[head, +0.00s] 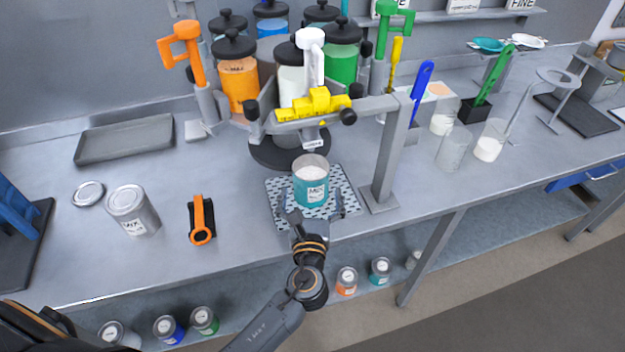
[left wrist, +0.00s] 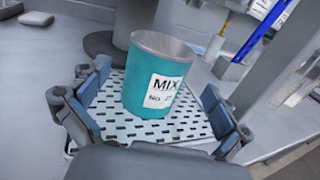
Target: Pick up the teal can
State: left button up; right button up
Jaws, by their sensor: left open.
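The teal can (head: 311,183) stands upright and open-topped on a perforated plate (head: 345,182) under the dispenser. It has a white MIX label, and pale contents show inside it in the head view. In the left wrist view the teal can (left wrist: 146,84) stands between and beyond the two fingers. My left gripper (head: 310,212) is open in front of the can, one finger to each side, with a gap to the can on both sides. The same gripper (left wrist: 152,115) shows in the left wrist view with nothing held. My right gripper is not in view.
The dispenser's grey post (head: 389,160) stands just right of the plate. A grey can (head: 133,212), a lid (head: 88,194) and an orange-handled tool (head: 201,220) lie to the left. Clear beakers (head: 453,150) stand to the right. Colored jars (head: 239,82) stand behind.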

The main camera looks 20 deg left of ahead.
aim_at(311, 159)
pick_arm(q)
jog(key=shift+w+a, duration=0.15)
jog(key=shift+w, duration=0.3)
jog(key=shift+w+a, duration=0.1)
jog(key=shift+w, duration=0.15)
jog(key=p+x, duration=0.1)
jog(key=x, duration=0.3)
jog(key=shift+w+r+p, duration=0.15)
jog(key=shift+r+p, duration=0.1)
jog(key=shift+p, duration=0.15)
jog(key=shift+w+a+f, duration=0.1)
jog(key=shift+w, duration=0.1)
jog(key=shift+s, duration=0.15)
jog(key=shift+c, duration=1.3)
jog(key=c, duration=1.4)
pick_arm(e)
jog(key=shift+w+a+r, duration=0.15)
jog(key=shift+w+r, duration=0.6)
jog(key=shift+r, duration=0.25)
pick_arm(q)
jog(key=shift+r, duration=0.3)
